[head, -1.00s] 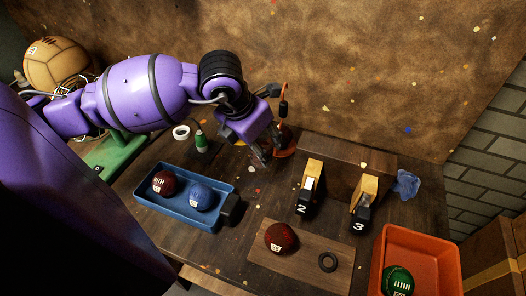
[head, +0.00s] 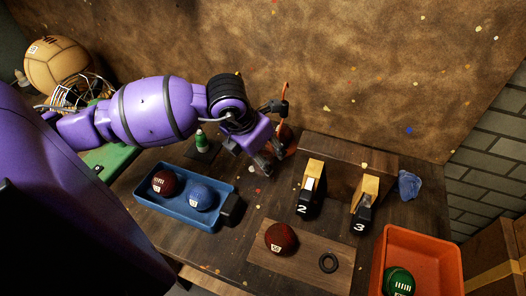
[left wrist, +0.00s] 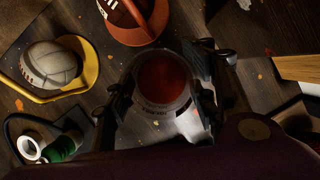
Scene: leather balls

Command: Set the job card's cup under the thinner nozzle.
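In the left wrist view a round cup-like vessel (left wrist: 162,78) with a dark red inside and small lettering on its wall stands between the fingers of my left gripper (left wrist: 165,85). I cannot tell whether the fingers touch it. In the head view my left gripper (head: 262,163) hangs low over the table, left of the numbered wooden stands, and hides the vessel. The stands with black fronts, marked 2 (head: 302,210) and 3 (head: 359,228), rest at the middle right. I cannot make out nozzles or their thickness, nor a job card. My right gripper is out of view.
A blue tray (head: 218,216) holds a maroon and a blue ball. A wooden board (head: 300,272) carries a dark red ball and black ring. An orange bin (head: 440,250) holds a green ball.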

